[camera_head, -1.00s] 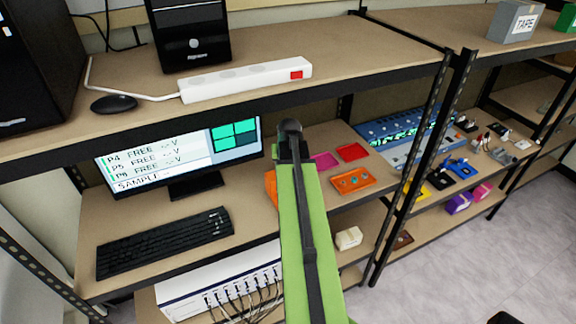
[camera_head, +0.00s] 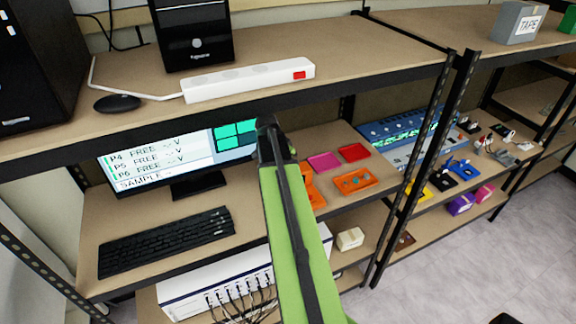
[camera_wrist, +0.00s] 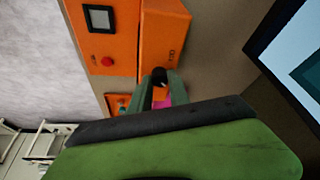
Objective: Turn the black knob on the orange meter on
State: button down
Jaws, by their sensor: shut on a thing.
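The orange meter (camera_wrist: 100,40) is in the upper part of the wrist view, with a dark grey screen and a red button. An orange part with small lettering (camera_wrist: 165,35) adjoins it on the right. My gripper (camera_wrist: 161,76) is at the lower end of this part, its green fingers closed around a small dark piece, which looks like the black knob (camera_wrist: 160,82). The fingers hide most of it, so its angle cannot be told. In the head view my gripper (camera_head: 275,145) covers part of the orange meter (camera_head: 308,187) on the middle shelf.
A monitor (camera_head: 165,155) and a keyboard (camera_head: 165,242) are left of my arm. Orange (camera_head: 352,181), red (camera_head: 354,152) and pink (camera_head: 324,161) trays lie to the right. The upper shelf's black edge (camera_head: 330,101) runs close above my gripper.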

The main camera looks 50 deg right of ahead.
jog(key=shift+m+g, duration=0.3)
jog(key=shift+m, duration=0.3)
jog(key=c, duration=1.2)
grip_release()
jog(key=shift+c, duration=0.2)
jog(key=p+v, duration=0.7)
jog(key=shift+r, duration=0.25)
jog(key=shift+a+f, duration=0.1)
